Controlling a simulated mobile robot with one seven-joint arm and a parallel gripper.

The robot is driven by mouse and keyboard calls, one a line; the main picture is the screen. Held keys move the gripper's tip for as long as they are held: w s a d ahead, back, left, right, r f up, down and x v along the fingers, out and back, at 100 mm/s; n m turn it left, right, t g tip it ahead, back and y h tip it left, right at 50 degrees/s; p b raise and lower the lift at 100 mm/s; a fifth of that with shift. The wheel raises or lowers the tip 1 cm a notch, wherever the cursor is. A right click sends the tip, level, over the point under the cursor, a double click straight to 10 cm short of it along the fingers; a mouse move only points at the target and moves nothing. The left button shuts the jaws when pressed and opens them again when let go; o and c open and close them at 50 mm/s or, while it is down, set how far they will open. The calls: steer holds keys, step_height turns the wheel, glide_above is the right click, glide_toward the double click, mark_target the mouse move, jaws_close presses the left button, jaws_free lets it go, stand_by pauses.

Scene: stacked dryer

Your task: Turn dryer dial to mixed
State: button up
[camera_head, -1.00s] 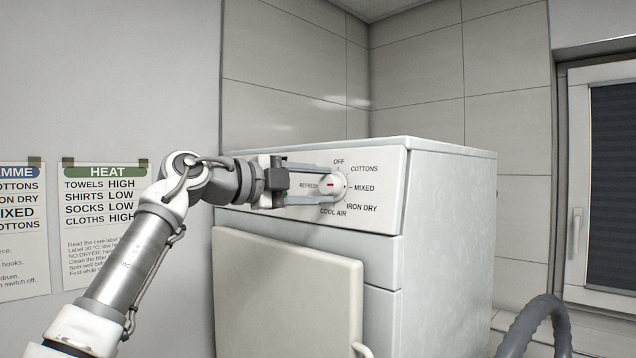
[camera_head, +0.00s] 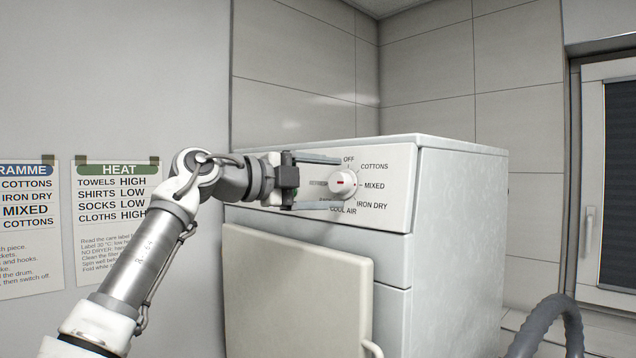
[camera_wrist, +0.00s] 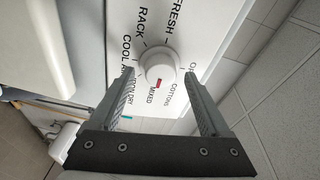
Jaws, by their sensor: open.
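The white round dial (camera_head: 343,184) sits on the dryer's front control panel (camera_head: 398,165). It also shows in the wrist view (camera_wrist: 160,64), with its red mark at the edge facing the MIXED label (camera_wrist: 152,97). In the head view MIXED (camera_head: 374,186) is printed right of the dial. My gripper (camera_head: 334,183) is open at the panel, one finger above the dial and one below. In the wrist view the fingertips (camera_wrist: 160,75) stand on either side of the dial with gaps between. Some panel labels are partly covered by the fingers.
The white dryer (camera_head: 462,230) has a cream door (camera_head: 295,300) below the panel. Two charts, including a HEAT chart (camera_head: 118,205), hang on the left wall. A grey hose (camera_head: 545,325) is at lower right, near a window (camera_head: 618,190).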

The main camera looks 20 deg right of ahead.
steer(key=s+a+r, duration=0.1)
steer(key=s+a, duration=0.2)
steer(key=a, duration=1.4)
steer(key=shift+b, duration=0.4)
